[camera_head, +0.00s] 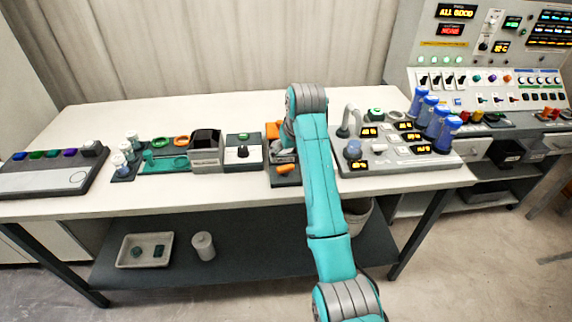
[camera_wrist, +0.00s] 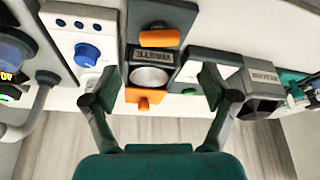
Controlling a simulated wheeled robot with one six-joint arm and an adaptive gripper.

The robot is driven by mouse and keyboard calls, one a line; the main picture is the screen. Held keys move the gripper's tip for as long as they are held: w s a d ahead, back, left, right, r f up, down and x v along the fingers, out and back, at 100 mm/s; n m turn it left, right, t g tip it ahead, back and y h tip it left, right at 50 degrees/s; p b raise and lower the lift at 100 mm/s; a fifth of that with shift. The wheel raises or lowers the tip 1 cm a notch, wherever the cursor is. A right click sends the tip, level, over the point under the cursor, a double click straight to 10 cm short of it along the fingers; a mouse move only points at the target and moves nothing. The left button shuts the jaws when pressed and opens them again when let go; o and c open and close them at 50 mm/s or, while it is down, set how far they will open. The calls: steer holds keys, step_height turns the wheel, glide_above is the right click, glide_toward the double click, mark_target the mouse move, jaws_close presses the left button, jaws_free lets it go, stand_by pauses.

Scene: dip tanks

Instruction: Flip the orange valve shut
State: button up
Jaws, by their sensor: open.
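The waste unit is a dark panel (camera_wrist: 180,20) with an orange bar-shaped handle (camera_wrist: 159,38) lying crosswise near the table's front edge; the handle also shows in the head view (camera_head: 285,169). Beyond it in the wrist view are a "WASTE" label (camera_wrist: 155,56), a round grey metal part (camera_wrist: 149,76) and an orange block (camera_wrist: 145,99). My gripper (camera_wrist: 160,82) is open and empty. Its fingers appear on either side of the round part in the wrist view, apart from the orange handle. In the head view my arm partly hides the unit.
A white panel with a blue knob (camera_wrist: 87,54) adjoins on one side. A black-topped box (camera_head: 206,146) and a dial unit (camera_head: 243,151) stand left of the unit in the head view. A console with blue-capped cylinders (camera_head: 440,133) stands right. The table front (camera_head: 190,191) is clear.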

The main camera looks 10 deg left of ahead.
mark_target(285, 166)
steer(key=x, duration=0.7)
steer(key=shift+w+a+f, duration=0.1)
steer(key=shift+f, duration=0.2)
steer(key=c, duration=1.2)
